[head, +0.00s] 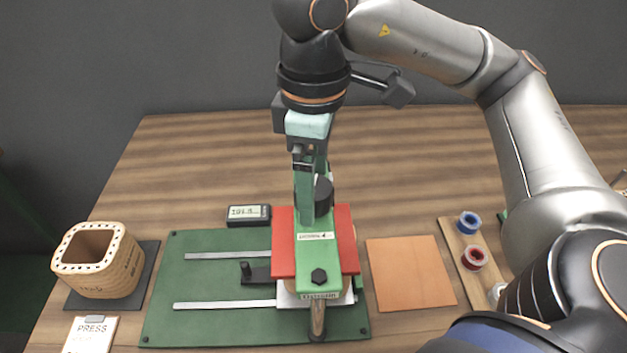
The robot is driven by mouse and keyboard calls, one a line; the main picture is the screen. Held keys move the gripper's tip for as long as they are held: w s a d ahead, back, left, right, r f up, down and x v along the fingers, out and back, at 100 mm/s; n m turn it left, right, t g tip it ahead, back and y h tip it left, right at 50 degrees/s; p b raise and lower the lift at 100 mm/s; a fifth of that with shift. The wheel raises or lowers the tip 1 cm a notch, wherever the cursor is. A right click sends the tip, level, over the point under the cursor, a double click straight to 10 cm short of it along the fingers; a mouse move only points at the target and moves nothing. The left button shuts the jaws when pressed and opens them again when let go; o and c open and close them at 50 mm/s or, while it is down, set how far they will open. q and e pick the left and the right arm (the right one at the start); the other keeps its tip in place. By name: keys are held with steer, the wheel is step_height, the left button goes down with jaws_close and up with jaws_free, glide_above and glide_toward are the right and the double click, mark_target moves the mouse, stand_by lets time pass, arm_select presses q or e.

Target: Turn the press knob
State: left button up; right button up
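The press has a green top arm (318,262) over red plates (345,240) on a green baseplate (215,285). A dark round knob (323,190) shows beside the green upright of the press, partly hidden by it. My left gripper is not in view.
A wooden coil block (98,262) stands on a dark mat at the left, near a PRESS card (90,335). A small display (248,215) lies behind the baseplate. An orange pad (410,273) and a rack with blue (469,223) and red (474,258) spools are right.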

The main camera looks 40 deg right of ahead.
steer(key=shift+f, duration=0.1)
steer(key=shift+c, duration=0.5)
steer(key=c, duration=1.3)
steer(key=shift+m, duration=0.4)
